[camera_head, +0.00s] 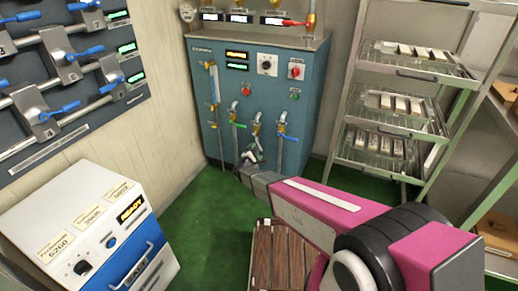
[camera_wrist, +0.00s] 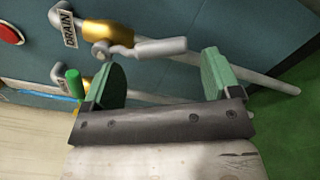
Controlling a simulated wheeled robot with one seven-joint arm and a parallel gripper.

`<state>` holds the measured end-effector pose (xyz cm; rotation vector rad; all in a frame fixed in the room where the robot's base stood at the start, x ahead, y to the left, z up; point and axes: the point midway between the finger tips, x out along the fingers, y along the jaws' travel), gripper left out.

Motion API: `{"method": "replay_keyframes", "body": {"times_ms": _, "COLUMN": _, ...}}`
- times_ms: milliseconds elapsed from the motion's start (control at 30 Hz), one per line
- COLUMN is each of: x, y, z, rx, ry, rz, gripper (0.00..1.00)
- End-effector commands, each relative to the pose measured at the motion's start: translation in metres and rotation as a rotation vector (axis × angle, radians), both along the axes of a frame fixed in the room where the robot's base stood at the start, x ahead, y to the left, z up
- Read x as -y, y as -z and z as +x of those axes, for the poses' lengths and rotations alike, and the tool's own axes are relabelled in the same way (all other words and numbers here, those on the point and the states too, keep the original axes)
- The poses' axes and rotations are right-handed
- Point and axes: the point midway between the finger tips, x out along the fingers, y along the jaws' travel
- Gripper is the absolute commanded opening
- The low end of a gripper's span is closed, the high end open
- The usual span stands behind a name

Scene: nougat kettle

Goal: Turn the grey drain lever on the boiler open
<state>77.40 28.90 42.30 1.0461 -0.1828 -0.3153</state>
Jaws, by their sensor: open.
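The boiler (camera_head: 215,75) is a teal cabinet with a row of valves on its front. In the wrist view the drain valve has a brass body (camera_wrist: 108,32) next to a DRAIN label (camera_wrist: 69,30). Its grey lever (camera_wrist: 155,48) points to the right in that picture, roughly along the pale pipe. My gripper (camera_wrist: 161,60) is open, its green-padded fingers spread on either side of the lever's length. The lever shows just past the fingertips; whether they touch it I cannot tell. In the head view my gripper (camera_head: 250,158) is in front of the middle valve and partly hides it.
A green-handled valve (camera_head: 238,125) and a blue-handled valve (camera_head: 288,137) flank the middle one. A metal rack (camera_head: 395,130) with trays stands right. A blue-and-white machine (camera_head: 100,230) stands front left. Green floor (camera_head: 195,215) between is clear.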

Motion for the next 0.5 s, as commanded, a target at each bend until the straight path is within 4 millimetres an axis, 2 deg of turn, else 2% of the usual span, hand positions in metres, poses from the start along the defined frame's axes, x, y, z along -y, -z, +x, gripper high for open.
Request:
{"method": "replay_keyframes", "body": {"times_ms": 33, "x": -0.003, "y": -0.001, "z": -0.010, "rx": 0.000, "ry": -0.001, "rz": 0.000, "gripper": 0.83}}
{"method": "replay_keyframes", "body": {"times_ms": 200, "x": -0.010, "y": -0.001, "z": -0.028, "rx": 0.000, "ry": 0.000, "rz": 0.001, "gripper": 0.83}}
{"method": "replay_keyframes", "body": {"times_ms": 500, "x": -0.013, "y": 0.000, "z": -0.035, "rx": 0.001, "ry": 0.001, "rz": 0.001, "gripper": 0.83}}
